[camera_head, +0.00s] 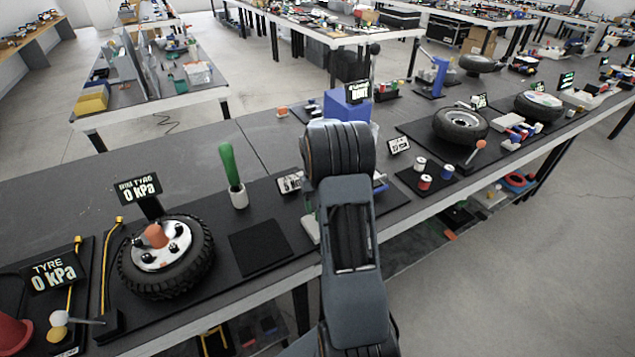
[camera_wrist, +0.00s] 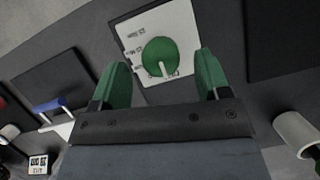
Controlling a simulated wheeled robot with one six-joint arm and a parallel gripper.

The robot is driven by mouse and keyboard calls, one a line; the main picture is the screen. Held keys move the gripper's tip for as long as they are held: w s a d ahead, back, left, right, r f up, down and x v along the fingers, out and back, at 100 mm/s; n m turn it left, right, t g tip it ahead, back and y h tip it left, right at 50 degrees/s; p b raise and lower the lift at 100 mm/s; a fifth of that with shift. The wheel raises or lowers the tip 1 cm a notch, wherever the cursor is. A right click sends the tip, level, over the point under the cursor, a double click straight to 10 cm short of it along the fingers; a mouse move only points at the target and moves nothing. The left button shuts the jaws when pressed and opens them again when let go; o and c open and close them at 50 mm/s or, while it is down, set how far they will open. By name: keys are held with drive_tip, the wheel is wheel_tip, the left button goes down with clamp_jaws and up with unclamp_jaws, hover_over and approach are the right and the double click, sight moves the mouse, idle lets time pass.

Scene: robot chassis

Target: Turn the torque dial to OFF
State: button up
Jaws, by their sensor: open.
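The torque dial (camera_wrist: 158,50) is a round green knob on a white plate (camera_wrist: 182,22) in the wrist view. A white mark on the knob points down in the picture, toward my gripper's base. Small dark labels stand along the plate's left side, too small to read. My gripper (camera_wrist: 163,62) is open, with one green finger on each side of the dial in the picture. Nothing is between the fingers in their grip, and I cannot tell their height over the dial. In the head view my arm covers this spot, and I cannot make out the dial there.
A green-handled tool (camera_head: 230,165) stands in a white holder (camera_head: 239,197). A black mat (camera_head: 261,247) and a tyre (camera_head: 166,258) with a gauge lie left of my arm. Right of it are spools (camera_head: 425,182) and a small display (camera_head: 398,145). A blue box (camera_head: 345,105) stands behind.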

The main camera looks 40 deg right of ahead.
drive_tip(key=v, duration=1.1)
drive_tip(key=s+a+r+n+t, duration=0.1)
drive_tip(key=s+a+t, duration=0.3)
drive_tip(key=s+a, duration=0.4)
drive_tip(key=s+a+r+n+t+h, duration=0.1)
drive_tip(key=s+a+r+n+t, duration=0.1)
drive_tip(key=s+a, duration=0.7)
drive_tip(key=a+t, duration=0.1)
drive_tip(key=a, duration=0.4)
drive_tip(key=shift+a+r+n+t, duration=0.15)
drive_tip(key=shift+r+n+t, duration=0.15)
drive_tip(key=shift+r+t, duration=0.1)
